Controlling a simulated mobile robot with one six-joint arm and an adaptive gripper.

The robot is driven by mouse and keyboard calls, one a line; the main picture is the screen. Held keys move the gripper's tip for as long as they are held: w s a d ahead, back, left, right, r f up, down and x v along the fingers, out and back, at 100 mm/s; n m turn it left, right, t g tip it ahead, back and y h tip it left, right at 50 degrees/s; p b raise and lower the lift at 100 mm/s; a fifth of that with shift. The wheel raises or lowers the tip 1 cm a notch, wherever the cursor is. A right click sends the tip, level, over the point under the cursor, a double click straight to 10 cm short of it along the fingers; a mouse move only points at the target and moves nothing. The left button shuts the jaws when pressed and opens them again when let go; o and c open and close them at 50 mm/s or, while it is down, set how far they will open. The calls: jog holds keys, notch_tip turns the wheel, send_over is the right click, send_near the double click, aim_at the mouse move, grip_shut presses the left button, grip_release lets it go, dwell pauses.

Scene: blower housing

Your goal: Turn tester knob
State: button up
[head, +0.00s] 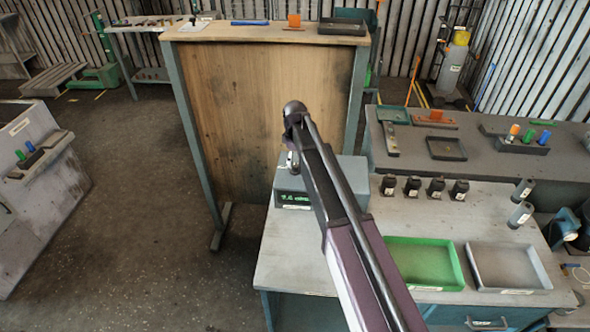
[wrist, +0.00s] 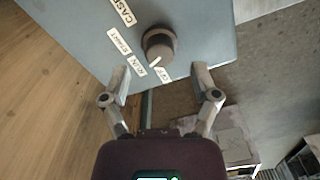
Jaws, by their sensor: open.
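The tester is a grey-blue box (head: 350,172) on the light workbench, with a lit green display (head: 295,198) too small to read surely. My arm hides part of it in the head view. In the wrist view its face (wrist: 205,40) carries a round dark knob (wrist: 158,45) with a white pointer mark towards the lower labels. White labels (wrist: 120,40) beside the knob seem to include START and RUN. My gripper (wrist: 161,77) is open and empty, its fingers apart just below the knob in the picture, not around it. The knob is not visible in the head view.
On the workbench (head: 300,245) stand several small black blocks (head: 436,187), a green tray (head: 425,262) and a grey tray (head: 508,267). A tall wooden-panelled bench (head: 265,110) stands behind. A dark bench (head: 480,170) is at the right. Open floor (head: 130,220) lies at left.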

aim_at(295, 168)
jog(key=shift+f+b, duration=1.15)
jog(key=shift+f, duration=0.35)
grip_shut()
